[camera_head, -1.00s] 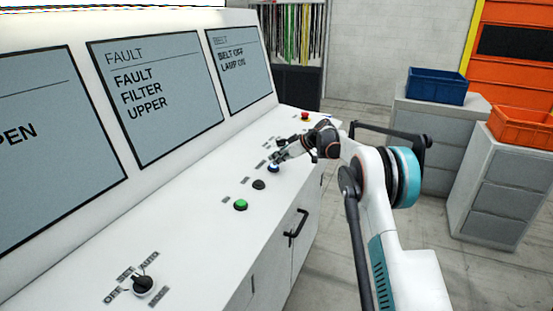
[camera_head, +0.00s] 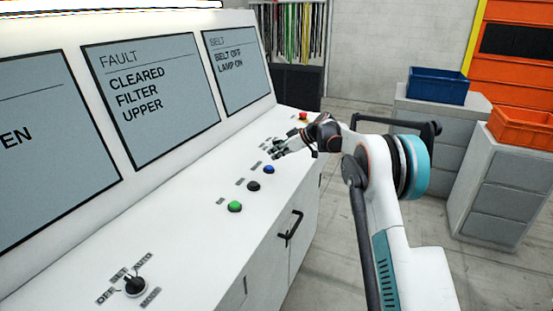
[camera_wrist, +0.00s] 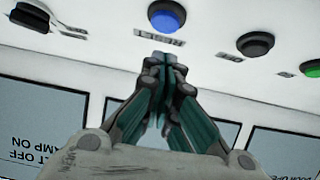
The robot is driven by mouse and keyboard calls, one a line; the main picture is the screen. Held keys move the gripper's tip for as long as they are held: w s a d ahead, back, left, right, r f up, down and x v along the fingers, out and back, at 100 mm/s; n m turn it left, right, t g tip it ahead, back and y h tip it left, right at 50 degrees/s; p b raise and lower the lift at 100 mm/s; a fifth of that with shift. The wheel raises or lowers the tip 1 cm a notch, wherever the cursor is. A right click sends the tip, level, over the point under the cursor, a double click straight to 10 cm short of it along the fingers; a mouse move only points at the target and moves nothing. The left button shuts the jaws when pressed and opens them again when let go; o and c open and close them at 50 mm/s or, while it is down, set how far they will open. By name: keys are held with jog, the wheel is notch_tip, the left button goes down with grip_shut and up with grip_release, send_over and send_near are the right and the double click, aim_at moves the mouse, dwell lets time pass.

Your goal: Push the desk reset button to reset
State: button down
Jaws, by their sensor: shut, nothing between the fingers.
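The blue reset button (camera_head: 268,169) sits on the white sloping desk (camera_head: 190,240), in the row of controls. It also shows at the top of the wrist view (camera_wrist: 166,15), with an upside-down RESET label (camera_wrist: 160,37) beside it. My gripper (camera_head: 279,153) is shut and empty. In the wrist view its fingertips (camera_wrist: 160,60) point at the label, just short of the blue button and apart from it in the picture. The middle screen (camera_head: 150,95) reads FAULT, CLEARED, FILTER, UPPER.
A black button (camera_head: 253,186) and a green button (camera_head: 235,206) lie nearer along the desk, with a rotary selector (camera_head: 135,286) at the front. A red button (camera_head: 303,116) is at the far end. A black handle (camera_head: 291,228) sticks out of the desk front.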

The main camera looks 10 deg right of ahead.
jog(key=v, duration=0.8)
jog(key=shift+d+r+p, duration=0.2)
jog(key=shift+d+p, duration=0.05)
jog(key=shift+p, duration=0.1)
jog(key=shift+s, duration=0.1)
jog(key=s+a+r+m+h+b, duration=0.2)
jog(key=s, duration=0.7)
jog(key=s+a+r+m+h+b, duration=0.1)
jog(key=s+a+r+m+b, duration=0.1)
jog(key=s, duration=0.7)
jog(key=s+a+r+m+h+b, duration=0.1)
jog(key=s+a+r+m+h, duration=0.15)
jog(key=s, duration=0.75)
jog(key=s+f+m+h+b, duration=0.1)
jog(key=s+f, duration=0.3)
jog(key=s, duration=0.5)
jog(key=s+d+f+m+h+b, duration=0.1)
jog(key=s+f+m+b, duration=0.1)
jog(key=s+f, duration=0.3)
jog(key=s+f+m+h+b, duration=0.1)
jog(key=s+f, duration=0.4)
jog(key=s, duration=0.8)
jog(key=shift+d+t+b, duration=0.15)
jog(key=shift+t+b, duration=0.25)
jog(key=shift+f+m, duration=0.1)
jog(key=shift+m, duration=0.15)
